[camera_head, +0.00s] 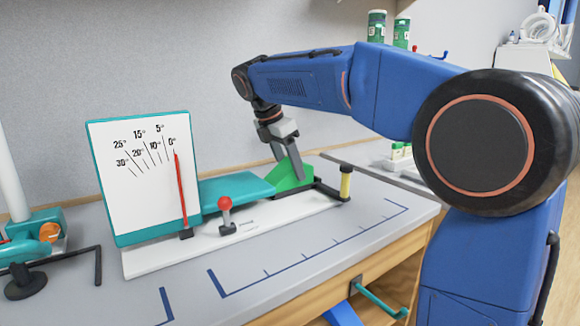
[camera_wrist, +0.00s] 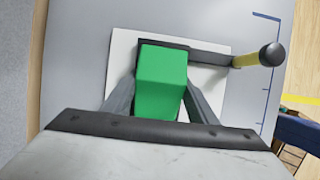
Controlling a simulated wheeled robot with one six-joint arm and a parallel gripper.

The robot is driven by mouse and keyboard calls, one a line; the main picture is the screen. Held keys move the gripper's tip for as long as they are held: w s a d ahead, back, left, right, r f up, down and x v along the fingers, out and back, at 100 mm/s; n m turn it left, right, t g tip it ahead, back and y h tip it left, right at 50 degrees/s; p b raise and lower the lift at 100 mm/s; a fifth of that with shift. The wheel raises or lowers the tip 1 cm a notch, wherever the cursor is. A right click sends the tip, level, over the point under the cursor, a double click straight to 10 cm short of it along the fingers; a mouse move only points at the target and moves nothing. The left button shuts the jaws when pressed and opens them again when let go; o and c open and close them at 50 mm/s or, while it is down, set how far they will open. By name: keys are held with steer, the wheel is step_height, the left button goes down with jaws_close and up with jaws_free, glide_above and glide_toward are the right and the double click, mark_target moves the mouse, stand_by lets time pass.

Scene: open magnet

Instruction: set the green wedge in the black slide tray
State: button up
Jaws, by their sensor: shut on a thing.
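The green wedge (camera_head: 291,178) is between the fingers of my gripper (camera_head: 287,158), at the right end of the white-based apparatus. In the wrist view the green wedge (camera_wrist: 161,80) sits between both fingers of my gripper (camera_wrist: 160,103), which are shut on it. The black slide tray (camera_wrist: 203,57) shows as a dark edge along the far side of the wedge, with an arm reaching right. In the head view the black tray (camera_head: 328,191) shows beside the wedge's right end. The wedge hides most of the tray. I cannot tell whether the wedge touches the tray floor.
A teal ramp (camera_head: 236,190) lies left of the wedge. An angle board (camera_head: 145,175) with a red pointer stands further left, with a red-knobbed lever (camera_head: 226,215) in front. A yellow-gripped handle (camera_head: 346,182) stands at the right. The bench front is mostly clear.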

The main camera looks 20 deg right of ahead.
steer(key=o, duration=1.2)
steer(key=v, duration=1.7)
steer(key=shift+r, duration=0.25)
